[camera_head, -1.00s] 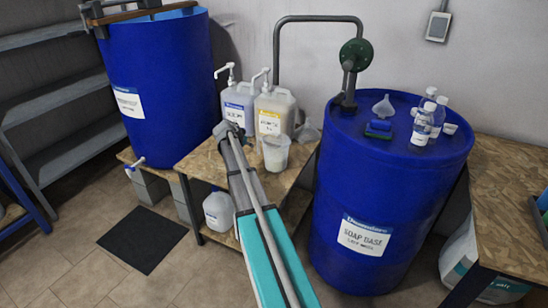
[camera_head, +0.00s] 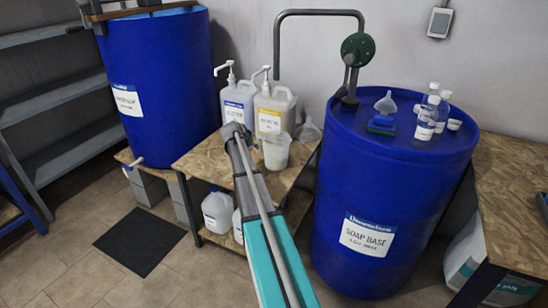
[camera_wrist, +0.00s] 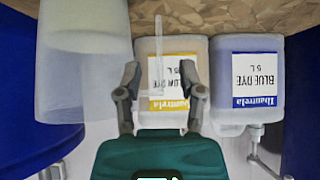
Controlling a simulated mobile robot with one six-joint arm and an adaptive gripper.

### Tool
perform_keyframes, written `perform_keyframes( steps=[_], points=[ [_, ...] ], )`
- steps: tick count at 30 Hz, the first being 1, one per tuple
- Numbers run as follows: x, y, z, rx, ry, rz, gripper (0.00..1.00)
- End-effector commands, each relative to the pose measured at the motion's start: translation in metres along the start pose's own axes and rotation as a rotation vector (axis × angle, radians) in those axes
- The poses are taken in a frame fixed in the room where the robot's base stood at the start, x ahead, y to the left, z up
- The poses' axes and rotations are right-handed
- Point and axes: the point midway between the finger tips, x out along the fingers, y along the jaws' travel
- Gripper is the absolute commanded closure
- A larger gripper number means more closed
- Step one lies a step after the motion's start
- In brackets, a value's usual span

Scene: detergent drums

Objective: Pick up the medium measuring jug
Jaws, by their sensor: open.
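A translucent measuring jug (camera_head: 276,153) with pale contents in its base stands on the wooden bench, right of my arm's end. In the wrist view, which is upside down, the jug (camera_wrist: 85,80) fills the left side. Its clear handle (camera_wrist: 158,60) appears between my gripper's two fingers. My gripper (camera_wrist: 160,78) is open, with one finger on each side of the handle in the picture. Whether the fingers reach the handle in depth is hard to tell. In the head view my gripper is mostly hidden by the arm.
The yellow dye can (camera_head: 274,110) and blue dye can (camera_head: 237,103) stand behind the jug on the bench (camera_head: 205,160). A large soap drum (camera_head: 345,200) stands right, another blue drum (camera_head: 165,80) left.

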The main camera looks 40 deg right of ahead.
Motion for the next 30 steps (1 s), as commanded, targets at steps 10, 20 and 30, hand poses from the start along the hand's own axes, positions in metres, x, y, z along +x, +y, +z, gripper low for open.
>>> perform_keyframes(
  steps=[10,20,30],
  points=[
    [0.021,0.001,-0.001,0.001,0.0,0.0,0.5],
    [0.021,0.001,-0.001,0.001,0.0,0.0,0.5],
    [0.048,0.001,-0.005,0.002,0.001,0.001,0.5]
  ],
)
